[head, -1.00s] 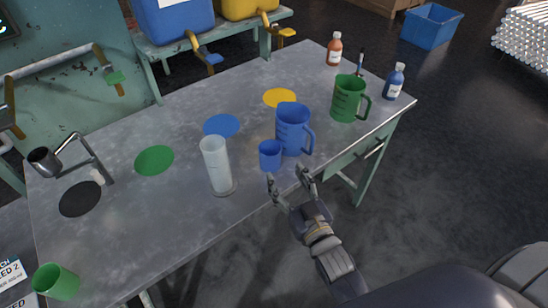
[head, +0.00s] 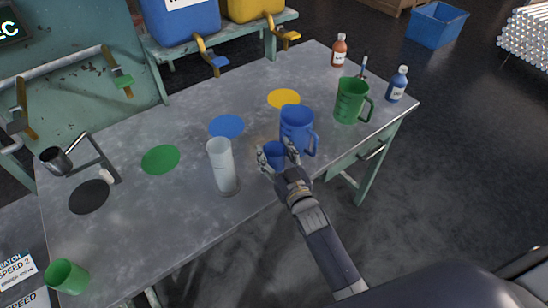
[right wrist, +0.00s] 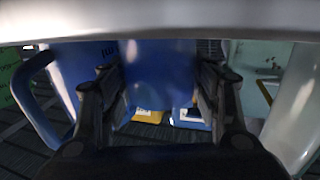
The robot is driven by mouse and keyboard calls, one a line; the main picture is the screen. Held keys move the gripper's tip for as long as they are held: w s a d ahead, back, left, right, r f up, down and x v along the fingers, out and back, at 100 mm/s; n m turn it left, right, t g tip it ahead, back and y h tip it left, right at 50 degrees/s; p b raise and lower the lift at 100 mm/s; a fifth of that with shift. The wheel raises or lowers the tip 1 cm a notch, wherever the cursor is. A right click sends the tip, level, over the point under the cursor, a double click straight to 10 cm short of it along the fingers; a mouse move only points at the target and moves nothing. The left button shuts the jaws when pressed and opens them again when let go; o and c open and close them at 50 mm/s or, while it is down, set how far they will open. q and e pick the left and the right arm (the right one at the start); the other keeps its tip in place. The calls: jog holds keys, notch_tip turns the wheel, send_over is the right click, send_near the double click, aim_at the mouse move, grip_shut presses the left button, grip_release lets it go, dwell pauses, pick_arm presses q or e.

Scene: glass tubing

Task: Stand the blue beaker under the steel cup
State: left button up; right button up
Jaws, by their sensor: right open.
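The small blue beaker (head: 274,150) stands upright on the table, close beside the blue jug. My right gripper (head: 277,157) is open, with its fingers on either side of the beaker. In the right wrist view the beaker (right wrist: 160,72) sits between the two open fingers (right wrist: 158,90); I cannot tell whether they touch it. The steel cup (head: 55,160) hangs tilted on a bracket at the table's left end, above a black disc (head: 89,197). The left gripper is not in view.
The blue jug (head: 297,128) stands just right of the beaker, and a tall clear cylinder (head: 222,166) to its left. A green jug (head: 351,100) and bottles stand at the right. A green cup (head: 67,277) is at the front left. Flat coloured discs lie between.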

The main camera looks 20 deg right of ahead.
aim_at(274, 145)
jog(key=shift+c, duration=0.4)
jog(key=c, duration=0.8)
jog(key=shift+r, duration=0.1)
jog(key=shift+c, duration=0.3)
jog(key=shift+w+r, duration=0.1)
jog(key=shift+r, duration=0.3)
jog(key=r, duration=0.2)
jog(key=shift+s+a+r, duration=0.1)
jog(key=shift+s+r, duration=0.2)
jog(key=s+a+r+b, duration=0.1)
jog(key=s+a, duration=0.1)
jog(key=s, duration=0.5)
jog(key=s+a+b, duration=0.1)
jog(key=s+a, duration=0.1)
jog(key=s, duration=0.6)
jog(key=s+d+r+m+h, duration=0.1)
jog(key=s+d+r, duration=0.4)
jog(key=s+d, duration=0.1)
jog(key=shift+s+r+h, duration=0.15)
jog(key=shift+r+h, duration=0.1)
jog(key=shift+h, duration=0.05)
